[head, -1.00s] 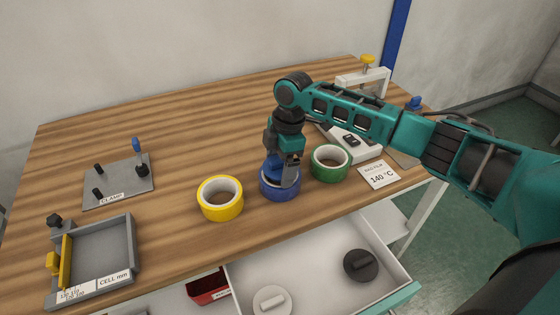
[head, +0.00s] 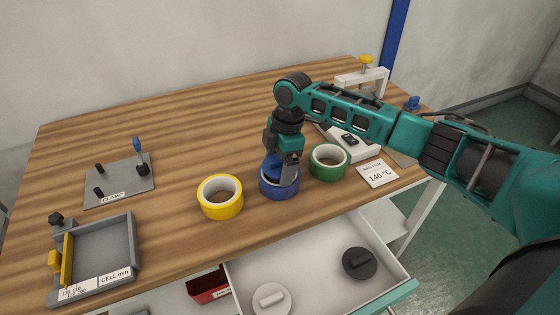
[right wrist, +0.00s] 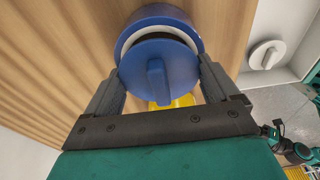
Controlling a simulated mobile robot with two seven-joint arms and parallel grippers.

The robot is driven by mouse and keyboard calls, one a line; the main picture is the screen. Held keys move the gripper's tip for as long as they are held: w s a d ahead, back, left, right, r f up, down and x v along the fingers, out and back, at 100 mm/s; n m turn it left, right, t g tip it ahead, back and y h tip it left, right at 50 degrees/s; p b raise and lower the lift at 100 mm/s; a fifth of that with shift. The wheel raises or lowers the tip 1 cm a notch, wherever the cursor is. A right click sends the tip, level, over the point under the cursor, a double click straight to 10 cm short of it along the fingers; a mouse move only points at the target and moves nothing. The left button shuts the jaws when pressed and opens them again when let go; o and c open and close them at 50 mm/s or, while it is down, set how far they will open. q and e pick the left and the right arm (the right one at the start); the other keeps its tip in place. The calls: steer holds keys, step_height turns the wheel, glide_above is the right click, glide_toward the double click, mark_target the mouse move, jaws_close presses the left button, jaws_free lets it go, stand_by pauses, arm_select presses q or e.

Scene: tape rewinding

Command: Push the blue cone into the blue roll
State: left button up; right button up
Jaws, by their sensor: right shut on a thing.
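The blue roll (head: 279,189) stands flat on the wooden table, between the yellow and green rolls. My right gripper (head: 281,163) is right over it, pointing down. In the right wrist view, my right gripper (right wrist: 160,78) has its fingers on both sides of the blue cone (right wrist: 178,66), a round blue disc with a raised grip bar. The cone lies over the opening of the blue roll (right wrist: 150,12); a strip of white core and a dark gap show along one side. How deep the cone sits cannot be told. My left gripper is not in view.
The yellow roll (head: 220,211) is close on the left, the green roll (head: 329,175) close on the right. An open drawer (head: 318,262) in front holds a black cone (head: 359,264) and a white cone (head: 271,299). A clamp plate (head: 118,185) and grey tray (head: 136,240) stand left.

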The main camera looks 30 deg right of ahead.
mark_target(278, 160)
steer(key=shift+s+a+f, duration=0.1)
steer(key=shift+s+f, duration=0.05)
steer(key=shift+f, duration=0.35)
steer(key=shift+s+a+f, duration=0.1)
steer(key=shift+s+f, duration=0.05)
steer(key=shift+f, duration=0.3)
steer(key=o, duration=0.8)
steer(key=r+p, duration=0.2)
steer(key=p, duration=0.1)
steer(key=shift+w+r, duration=0.25)
steer(key=shift+d+r, duration=0.15)
steer(key=shift+r, duration=2.3)
steer(key=shift+d, duration=0.1)
